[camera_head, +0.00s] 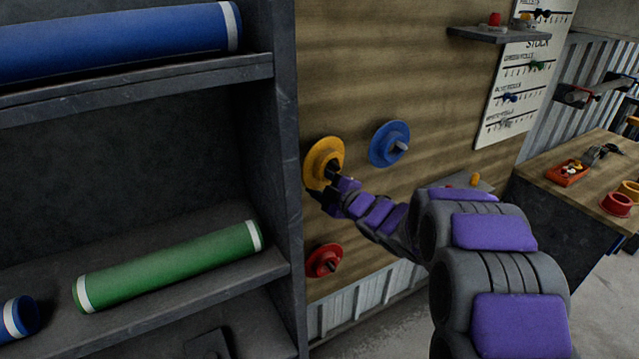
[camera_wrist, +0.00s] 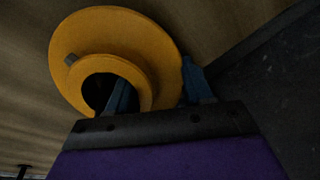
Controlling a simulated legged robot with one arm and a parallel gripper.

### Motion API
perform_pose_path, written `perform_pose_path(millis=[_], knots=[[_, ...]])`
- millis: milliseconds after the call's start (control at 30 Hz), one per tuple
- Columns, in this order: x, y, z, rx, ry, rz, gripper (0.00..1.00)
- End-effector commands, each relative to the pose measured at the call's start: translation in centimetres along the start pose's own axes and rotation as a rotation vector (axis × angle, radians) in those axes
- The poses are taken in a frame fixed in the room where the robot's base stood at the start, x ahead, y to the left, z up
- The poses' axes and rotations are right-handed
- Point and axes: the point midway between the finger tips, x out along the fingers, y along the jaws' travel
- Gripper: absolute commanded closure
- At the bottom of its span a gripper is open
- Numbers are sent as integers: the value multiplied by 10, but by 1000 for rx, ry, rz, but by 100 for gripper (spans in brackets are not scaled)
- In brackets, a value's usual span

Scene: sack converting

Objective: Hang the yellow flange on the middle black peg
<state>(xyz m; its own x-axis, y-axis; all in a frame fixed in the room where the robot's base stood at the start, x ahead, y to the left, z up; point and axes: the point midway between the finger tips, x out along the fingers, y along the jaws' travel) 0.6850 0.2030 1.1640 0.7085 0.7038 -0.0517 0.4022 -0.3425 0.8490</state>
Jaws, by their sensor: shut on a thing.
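The yellow flange (camera_head: 318,158), a wide disc with a raised hub, is in front of the wooden wall panel, left of the blue flange. My gripper (camera_head: 331,184) is shut on its lower right side. In the wrist view the yellow flange (camera_wrist: 150,40) faces me, with one blue finger of my gripper (camera_wrist: 158,88) at the hub opening and the other beyond the right rim. A small grey piece shows at the hub's left edge; I cannot tell what it is. The middle black peg cannot be made out for certain, nor whether the flange is around it.
A blue flange (camera_head: 381,145) hangs on the panel at the right, and a red flange (camera_head: 316,262) hangs below. A dark shelf unit (camera_head: 287,200) stands close on the left, holding a green roll (camera_head: 170,266) and blue rolls. A small wall shelf (camera_head: 480,35) is up right.

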Motion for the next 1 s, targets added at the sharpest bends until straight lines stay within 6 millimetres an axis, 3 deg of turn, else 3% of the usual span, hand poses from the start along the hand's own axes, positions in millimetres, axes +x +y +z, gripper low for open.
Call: perform_pose_path(millis=[367,400,700,1000], knots=[[0,3,-1,-2,3,5,100],[0,3,-1,-2,3,5,46],[1,2,0,0,1,3,19],[-3,2,2,2,-1,2,19]])
